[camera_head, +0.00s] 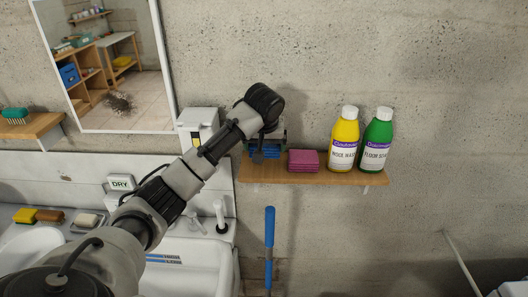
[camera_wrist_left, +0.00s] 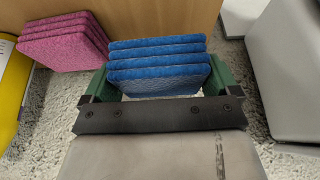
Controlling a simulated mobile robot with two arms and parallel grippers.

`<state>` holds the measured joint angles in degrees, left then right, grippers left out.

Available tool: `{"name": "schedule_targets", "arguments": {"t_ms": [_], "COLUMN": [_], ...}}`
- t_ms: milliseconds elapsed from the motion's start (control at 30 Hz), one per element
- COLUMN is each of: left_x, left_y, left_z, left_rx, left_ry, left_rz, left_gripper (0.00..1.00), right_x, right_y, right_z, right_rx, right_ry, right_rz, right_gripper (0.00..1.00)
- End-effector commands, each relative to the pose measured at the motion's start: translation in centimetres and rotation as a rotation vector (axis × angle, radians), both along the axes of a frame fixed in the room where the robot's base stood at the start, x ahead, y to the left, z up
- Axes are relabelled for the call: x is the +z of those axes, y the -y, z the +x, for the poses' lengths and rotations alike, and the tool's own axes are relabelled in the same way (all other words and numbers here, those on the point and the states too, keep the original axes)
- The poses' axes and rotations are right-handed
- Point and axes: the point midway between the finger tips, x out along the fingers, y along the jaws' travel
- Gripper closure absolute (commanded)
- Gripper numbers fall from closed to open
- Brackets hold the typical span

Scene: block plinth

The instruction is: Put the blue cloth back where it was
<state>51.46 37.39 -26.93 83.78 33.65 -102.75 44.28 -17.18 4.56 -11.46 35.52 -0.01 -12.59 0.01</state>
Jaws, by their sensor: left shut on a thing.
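The blue cloth (camera_head: 264,154) is a folded stack at the left end of the wooden wall shelf (camera_head: 262,174). My left gripper (camera_head: 265,148) is shut on it; my arm partly hides both in the head view. In the left wrist view the blue cloth (camera_wrist_left: 158,66) sits between the green fingers of my left gripper (camera_wrist_left: 158,82), with its folded layers showing. I cannot tell whether the cloth touches the shelf board. My right gripper is not in view.
A folded pink cloth (camera_head: 303,160) lies just right of the blue one. A yellow bottle (camera_head: 344,140) and a green bottle (camera_head: 376,140) stand farther right. A white dispenser (camera_head: 198,126) is on the wall at left. A blue handle (camera_head: 269,240) stands below the shelf.

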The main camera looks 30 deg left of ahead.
Motion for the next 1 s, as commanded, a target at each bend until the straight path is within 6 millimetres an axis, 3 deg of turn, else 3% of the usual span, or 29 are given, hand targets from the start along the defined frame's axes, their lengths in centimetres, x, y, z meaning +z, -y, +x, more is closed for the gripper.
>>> {"name": "schedule_targets", "arguments": {"t_ms": [400,767,800,833,1000], "left_x": [-4.1,-4.6,-4.6,-4.6,-4.6], "left_y": [-0.4,-0.3,-0.3,-0.3,-0.3], "left_z": [0.0,0.0,0.1,0.1,0.0], "left_rx": [0.001,0.001,0.001,0.001,0.001], "left_ry": [0.000,0.000,0.001,0.001,0.001], "left_rz": [0.000,0.000,0.000,0.000,0.000], "left_gripper": [0.29,0.29,0.06,0.01,0.00], "right_x": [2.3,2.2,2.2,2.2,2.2], "right_y": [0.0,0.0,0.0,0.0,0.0], "right_z": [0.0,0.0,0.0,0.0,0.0], "right_rx": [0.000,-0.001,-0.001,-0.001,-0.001], "right_ry": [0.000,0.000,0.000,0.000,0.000], "right_rz": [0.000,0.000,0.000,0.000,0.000], "right_gripper": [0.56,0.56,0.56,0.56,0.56]}}
